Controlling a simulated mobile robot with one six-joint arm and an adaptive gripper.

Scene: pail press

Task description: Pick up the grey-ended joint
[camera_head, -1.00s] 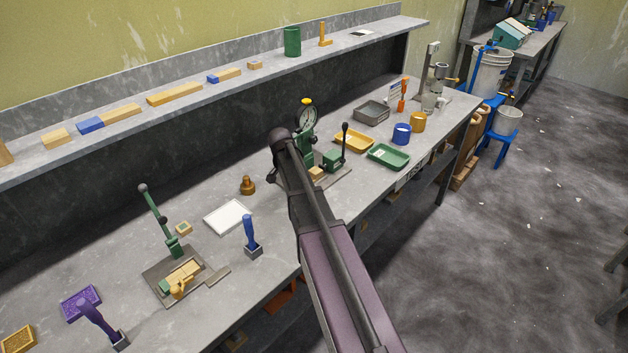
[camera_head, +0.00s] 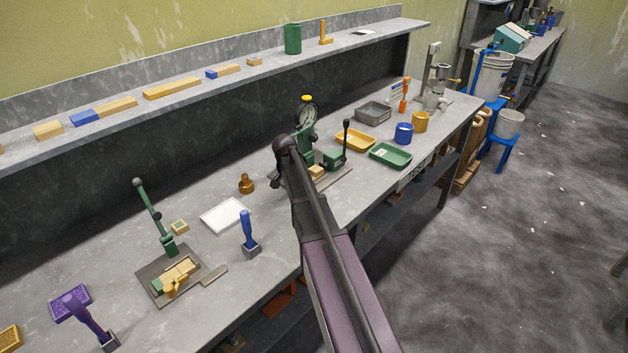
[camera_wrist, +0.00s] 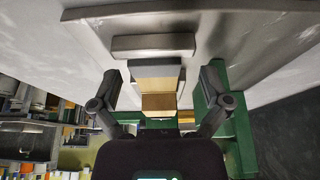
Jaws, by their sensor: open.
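In the wrist view my gripper (camera_wrist: 162,88) is open, with one finger on each side of a small tan block (camera_wrist: 158,86) whose far end looks grey. This is likely the grey-ended joint. The fingers stand apart from it, and a gap shows on each side. In the head view a tan block (camera_head: 317,171) sits on the base of the green gauge press (camera_head: 306,140), partly behind my arm. My gripper is hidden behind the arm there. Another tan joint (camera_head: 176,274) lies on the left lever press.
A green press part (camera_wrist: 228,110) stands close beside the right finger in the wrist view. A pale grey bar (camera_wrist: 153,45) lies beyond the block. On the bench, a green tray (camera_head: 390,156), a yellow tray (camera_head: 355,139) and a blue-handled tool (camera_head: 247,232) stand around the press.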

